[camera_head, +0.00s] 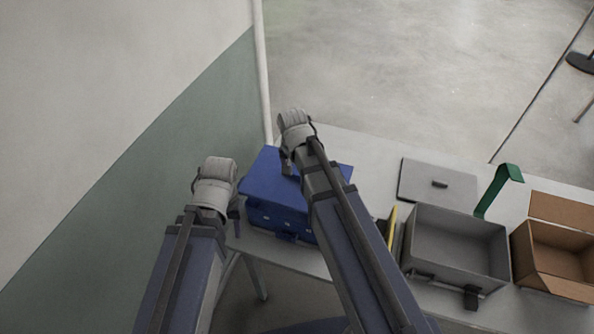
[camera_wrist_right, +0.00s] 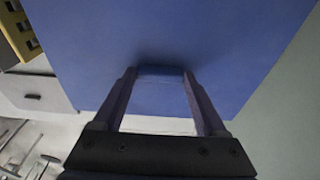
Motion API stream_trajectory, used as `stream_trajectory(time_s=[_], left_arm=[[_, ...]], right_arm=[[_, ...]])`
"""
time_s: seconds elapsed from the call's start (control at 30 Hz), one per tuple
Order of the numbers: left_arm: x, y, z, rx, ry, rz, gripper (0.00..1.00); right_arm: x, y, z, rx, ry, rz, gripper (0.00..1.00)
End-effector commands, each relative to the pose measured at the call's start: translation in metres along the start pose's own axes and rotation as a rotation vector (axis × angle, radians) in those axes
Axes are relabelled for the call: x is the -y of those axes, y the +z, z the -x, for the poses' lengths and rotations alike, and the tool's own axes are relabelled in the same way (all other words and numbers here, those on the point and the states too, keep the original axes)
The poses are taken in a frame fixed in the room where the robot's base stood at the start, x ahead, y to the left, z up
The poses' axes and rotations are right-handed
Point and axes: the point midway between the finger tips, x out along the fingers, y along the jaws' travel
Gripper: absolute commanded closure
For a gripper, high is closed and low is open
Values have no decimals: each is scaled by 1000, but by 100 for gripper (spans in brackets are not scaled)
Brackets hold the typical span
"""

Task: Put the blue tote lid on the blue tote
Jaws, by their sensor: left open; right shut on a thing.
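The blue tote (camera_head: 285,221) stands on the table at the left end, near the wall. The blue tote lid (camera_head: 262,176) is over the tote's top in the head view and fills much of the right wrist view (camera_wrist_right: 220,40). I cannot tell whether it is fully seated or slightly above the rim. My right gripper (camera_head: 288,166) is shut on the lid's handle (camera_wrist_right: 160,71), and my right arm hides part of the lid and tote. My left gripper (camera_head: 236,222) is open, beside the tote's left side, apparently empty.
To the right are a grey tote (camera_head: 455,243), a flat grey lid (camera_head: 438,181) behind it, a yellow item (camera_head: 391,231), a green bent piece (camera_head: 497,190) and an open cardboard box (camera_head: 555,260). The wall (camera_head: 200,140) is close on the left.

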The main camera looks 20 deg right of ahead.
Motion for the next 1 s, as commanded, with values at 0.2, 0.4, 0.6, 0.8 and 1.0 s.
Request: stream_trajectory(time_s=[0.2,0.4,0.6,0.8,1.0], left_arm=[[-2,-1,-23,0,0,1,50],[-4,-2,-42,0,0,1,50],[-5,-3,-57,0,0,1,50],[-6,-4,-61,0,0,1,50],[-6,-4,-60,0,0,1,50]], right_arm=[[0,3,-22,0,0,0,95],[0,6,-42,0,0,0,95],[0,8,-57,0,0,0,95],[0,9,-60,0,0,0,95],[0,9,-60,0,0,0,95]])
